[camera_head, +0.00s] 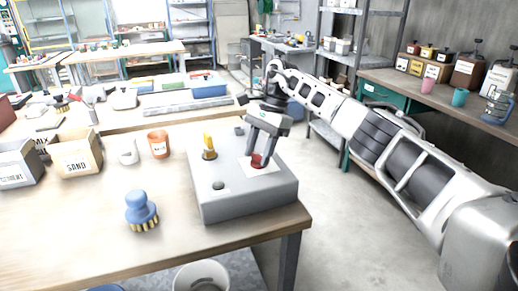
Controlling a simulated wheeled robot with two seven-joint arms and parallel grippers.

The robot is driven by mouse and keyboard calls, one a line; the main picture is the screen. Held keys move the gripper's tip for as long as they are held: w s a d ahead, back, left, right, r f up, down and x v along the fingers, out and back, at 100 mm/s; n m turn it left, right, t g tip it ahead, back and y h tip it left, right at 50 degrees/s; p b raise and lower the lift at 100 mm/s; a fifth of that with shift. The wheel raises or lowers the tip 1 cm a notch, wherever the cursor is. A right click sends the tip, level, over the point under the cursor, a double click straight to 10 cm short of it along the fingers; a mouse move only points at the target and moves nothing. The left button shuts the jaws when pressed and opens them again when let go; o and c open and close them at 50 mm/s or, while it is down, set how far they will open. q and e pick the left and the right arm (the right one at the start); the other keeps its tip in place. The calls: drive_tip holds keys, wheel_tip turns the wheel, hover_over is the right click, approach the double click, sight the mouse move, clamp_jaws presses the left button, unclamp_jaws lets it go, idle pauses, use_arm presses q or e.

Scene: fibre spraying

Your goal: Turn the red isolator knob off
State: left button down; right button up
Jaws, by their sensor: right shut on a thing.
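The red isolator knob (257,160) sits on a pale plate on top of a grey control box (245,204), near the box's middle right. My right gripper (258,156) points down from above and is shut on the red knob, with its fingers on either side of it. The fingers hide part of the knob, and its turn angle is hard to tell. My left gripper is not in view.
A blue brush (141,209), an orange cup (158,144), a white cup (124,151) and a sand box (77,155) stand left of the control box on the wooden table (75,235). A white bucket (202,276) is below the front edge. Shelving stands at the right.

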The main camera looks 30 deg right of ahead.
drive_tip(key=shift+n+g, duration=0.3)
drive_tip(key=shift+n, duration=0.8)
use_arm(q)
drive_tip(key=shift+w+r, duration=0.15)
use_arm(e)
drive_tip(key=shift+n+h, duration=0.3)
drive_tip(key=shift+n, duration=0.2)
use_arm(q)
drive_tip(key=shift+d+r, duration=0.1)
use_arm(e)
drive_tip(key=shift+n+g, duration=0.3)
drive_tip(key=o, duration=1)
